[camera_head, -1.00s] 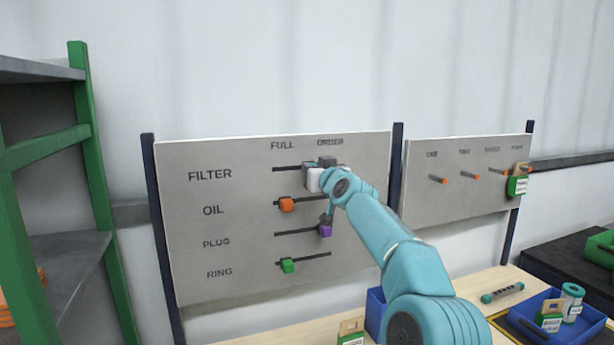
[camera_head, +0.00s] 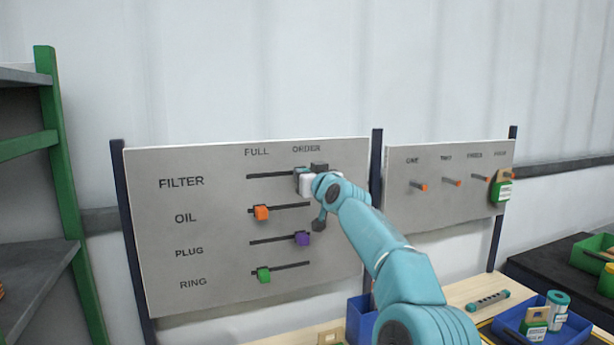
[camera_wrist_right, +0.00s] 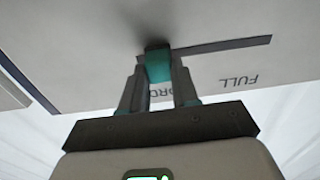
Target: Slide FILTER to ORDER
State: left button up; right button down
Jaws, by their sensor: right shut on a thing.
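The grey stock board (camera_head: 200,245) carries rows FILTER, OIL, PLUG and RING under the headings FULL and ORDER. My right gripper (camera_wrist_right: 158,76) is shut on the teal FILTER slider (camera_wrist_right: 158,66). In the head view the gripper (camera_head: 308,176) covers most of the slider, beneath the ORDER heading. The FILTER slot (camera_head: 268,176) is bare to the left of the gripper, toward FULL. In the wrist view, upside down, the slider is at the slot's ORDER end. My left gripper is out of view.
Below are the orange OIL slider (camera_head: 261,212), purple PLUG slider (camera_head: 302,238) and green RING slider (camera_head: 264,274). A peg board (camera_head: 440,200) stands to the right. Blue bins (camera_head: 359,318) rest on the bench, and a green rack (camera_head: 62,170) is at left.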

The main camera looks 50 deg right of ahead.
jog(key=shift+d+f, duration=0.1)
jog(key=shift+f, duration=0.4)
jog(key=c, duration=1.3)
grip_release()
jog(key=o, duration=0.5)
jog(key=shift+s+d+r, duration=0.1)
jog(key=shift+s, duration=0.05)
jog(key=shift+c, duration=0.2)
jog(key=b+v, duration=0.6)
jog(key=v, duration=1)
jog(key=shift+s+r+b, duration=0.2)
jog(key=shift+r+b, duration=0.05)
jog(key=shift+b, duration=0.1)
jog(key=shift+s, duration=0.1)
